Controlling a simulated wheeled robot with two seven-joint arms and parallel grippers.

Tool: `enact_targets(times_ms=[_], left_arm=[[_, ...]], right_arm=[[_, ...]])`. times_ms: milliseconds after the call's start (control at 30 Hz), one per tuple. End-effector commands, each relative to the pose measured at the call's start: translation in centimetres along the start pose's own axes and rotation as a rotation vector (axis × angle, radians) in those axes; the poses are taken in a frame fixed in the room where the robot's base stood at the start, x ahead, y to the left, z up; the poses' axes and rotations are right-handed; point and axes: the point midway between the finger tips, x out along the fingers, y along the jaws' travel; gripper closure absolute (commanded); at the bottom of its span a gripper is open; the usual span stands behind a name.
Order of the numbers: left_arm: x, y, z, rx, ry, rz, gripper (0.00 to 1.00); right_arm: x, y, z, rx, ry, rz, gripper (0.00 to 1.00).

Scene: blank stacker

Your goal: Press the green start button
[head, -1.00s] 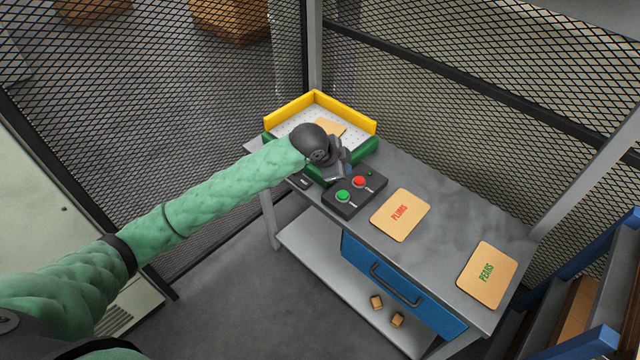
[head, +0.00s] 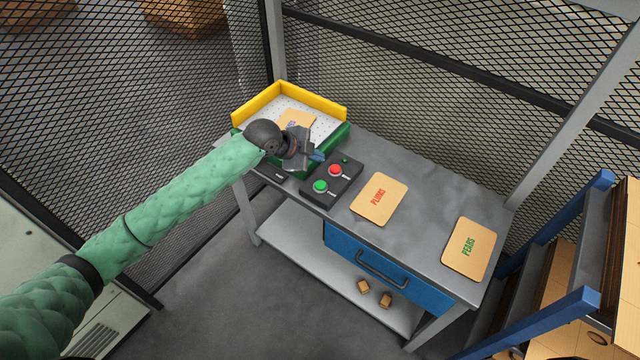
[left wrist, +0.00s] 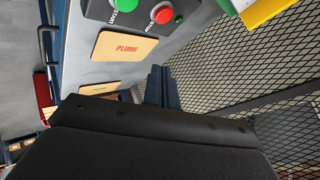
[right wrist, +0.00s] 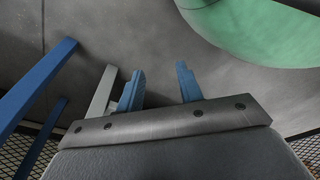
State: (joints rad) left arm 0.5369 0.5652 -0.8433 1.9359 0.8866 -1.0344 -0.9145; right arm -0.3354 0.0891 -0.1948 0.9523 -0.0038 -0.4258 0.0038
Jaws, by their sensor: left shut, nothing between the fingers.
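The green start button (head: 320,187) sits on a dark control box (head: 347,183) on the grey bench, beside a red button (head: 335,170). In the left wrist view the green button (left wrist: 124,5) and red button (left wrist: 163,12) show at the top edge. My left gripper (head: 318,155) is over the bench, behind the green button in the head view and apart from it. Its blue fingers (left wrist: 163,84) are together and empty. My right gripper (right wrist: 160,85) is open and empty; it is outside the head view.
A yellow-and-green tray (head: 345,98) with a card stands behind my left gripper. A PLUMS card (head: 379,200) and a PEARS card (head: 467,250) lie on the bench (head: 425,215). Mesh fencing (head: 420,100) stands behind it. A blue-framed rack (head: 565,310) is at right.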

Motion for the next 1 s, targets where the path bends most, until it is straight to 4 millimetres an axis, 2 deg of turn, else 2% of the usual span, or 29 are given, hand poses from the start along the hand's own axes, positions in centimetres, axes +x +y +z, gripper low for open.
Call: enact_targets(times_ms=[267,500,1000], left_arm=[[0.5,0.4,0.4,-0.001,0.000,0.001,1.00],[1.8,1.4,1.3,-0.003,0.000,0.001,1.00],[4.6,3.4,3.4,-0.002,0.000,0.000,1.00]], right_arm=[[0.1,0.0,-0.8,0.000,0.006,0.001,0.64],[-0.1,0.0,-3.5,0.001,0.024,0.001,0.64],[-4.1,-1.6,-7.6,0.019,-0.007,-0.020,0.64]])
